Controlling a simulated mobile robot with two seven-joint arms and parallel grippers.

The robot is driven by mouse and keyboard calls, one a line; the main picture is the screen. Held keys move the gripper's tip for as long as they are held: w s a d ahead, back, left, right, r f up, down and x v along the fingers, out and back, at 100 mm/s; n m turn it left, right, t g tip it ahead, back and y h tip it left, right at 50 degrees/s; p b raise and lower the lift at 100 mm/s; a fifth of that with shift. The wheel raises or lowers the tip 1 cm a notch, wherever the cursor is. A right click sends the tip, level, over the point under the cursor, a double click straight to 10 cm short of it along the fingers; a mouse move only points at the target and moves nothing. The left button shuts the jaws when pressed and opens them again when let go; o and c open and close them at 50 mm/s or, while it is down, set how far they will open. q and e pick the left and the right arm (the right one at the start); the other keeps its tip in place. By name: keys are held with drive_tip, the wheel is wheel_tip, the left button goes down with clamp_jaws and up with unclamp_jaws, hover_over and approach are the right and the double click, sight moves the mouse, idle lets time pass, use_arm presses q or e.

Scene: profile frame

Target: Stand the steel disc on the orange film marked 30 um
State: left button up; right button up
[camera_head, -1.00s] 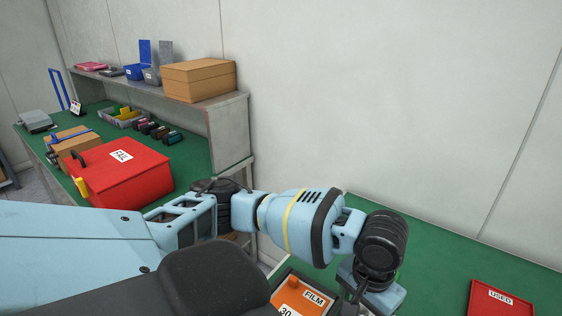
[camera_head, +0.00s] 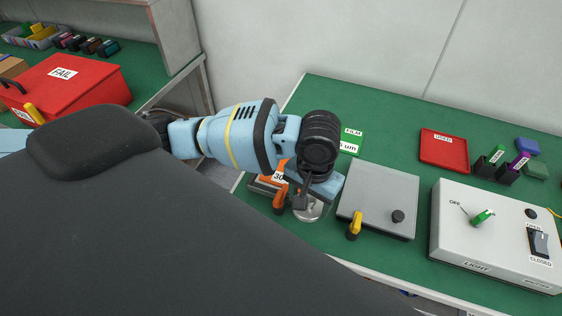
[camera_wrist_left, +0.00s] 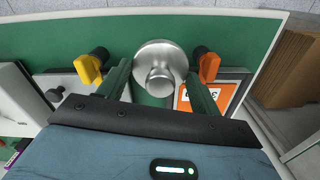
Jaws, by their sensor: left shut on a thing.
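My left gripper (camera_head: 306,196) points down over the green bench and is shut on the steel disc (camera_head: 308,212). In the left wrist view the disc (camera_wrist_left: 155,58), with its round knob, sits between the two fingers (camera_wrist_left: 157,82). The orange film (camera_wrist_left: 184,100), with a white label reading 30, lies in a dark frame just right of the disc in that view. In the head view the film is partly hidden by my gripper and an orange handle (camera_head: 280,198). The disc appears beside the film; I cannot tell its height. My right gripper is not in view.
A grey box (camera_head: 370,190) with a yellow handle (camera_head: 355,225) stands right of the gripper. A green film (camera_head: 352,140) lies behind. A red USED tray (camera_head: 443,163) and a light-switch box (camera_head: 490,245) are farther right. A red FAIL box (camera_head: 75,95) is left.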

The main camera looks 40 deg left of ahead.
use_arm(q)
drive_tip(key=shift+w, duration=0.1)
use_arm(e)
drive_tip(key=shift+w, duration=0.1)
